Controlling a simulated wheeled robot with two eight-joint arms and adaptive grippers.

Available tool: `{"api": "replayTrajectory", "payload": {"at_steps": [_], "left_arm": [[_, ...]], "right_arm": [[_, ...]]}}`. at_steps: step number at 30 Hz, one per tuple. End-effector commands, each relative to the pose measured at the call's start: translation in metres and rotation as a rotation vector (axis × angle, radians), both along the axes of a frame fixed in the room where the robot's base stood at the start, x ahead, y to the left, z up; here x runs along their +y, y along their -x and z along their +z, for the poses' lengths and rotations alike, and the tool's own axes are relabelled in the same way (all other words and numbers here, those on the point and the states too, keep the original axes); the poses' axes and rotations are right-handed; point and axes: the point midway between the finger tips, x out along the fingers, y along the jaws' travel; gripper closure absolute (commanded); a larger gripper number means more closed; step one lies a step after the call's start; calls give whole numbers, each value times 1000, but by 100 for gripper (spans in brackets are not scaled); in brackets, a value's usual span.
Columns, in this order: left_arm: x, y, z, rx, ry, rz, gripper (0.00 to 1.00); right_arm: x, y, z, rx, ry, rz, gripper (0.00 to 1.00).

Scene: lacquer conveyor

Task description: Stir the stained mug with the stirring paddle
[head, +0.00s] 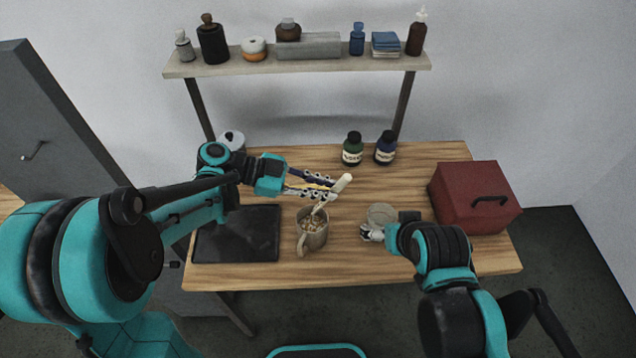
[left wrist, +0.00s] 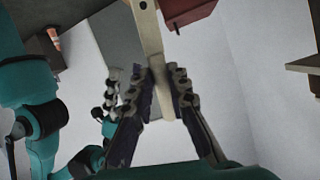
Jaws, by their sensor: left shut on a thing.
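The stained mug (head: 313,238) stands upright on the wooden table, a speckled beige cup with its handle toward the front. My left gripper (head: 328,189) is above and behind the mug, shut on the pale stirring paddle (head: 343,183). The paddle is tilted, and its lower end reaches down to the mug's mouth; how deep it goes is hard to tell. The left wrist view shows the paddle (left wrist: 150,32) between both fingers; the mug is not clear there. My right gripper (head: 371,232) is low, right of the mug; its fingers are too small to read.
A round pale container (head: 382,213) stands beside my right gripper. A black tray (head: 237,235) lies left of the mug. A red toolbox (head: 474,197) stands at the right end.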

Motion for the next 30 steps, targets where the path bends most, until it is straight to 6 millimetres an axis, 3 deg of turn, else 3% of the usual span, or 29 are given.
{"api": "replayTrajectory", "payload": {"at_steps": [12, 30], "left_arm": [[-22, 13, -26, -1, 0, -1, 100], [-4, 2, -75, 0, 0, 0, 100]], "right_arm": [[0, 0, -18, 0, 0, 0, 13], [0, 0, -62, 0, 0, 0, 13]]}}
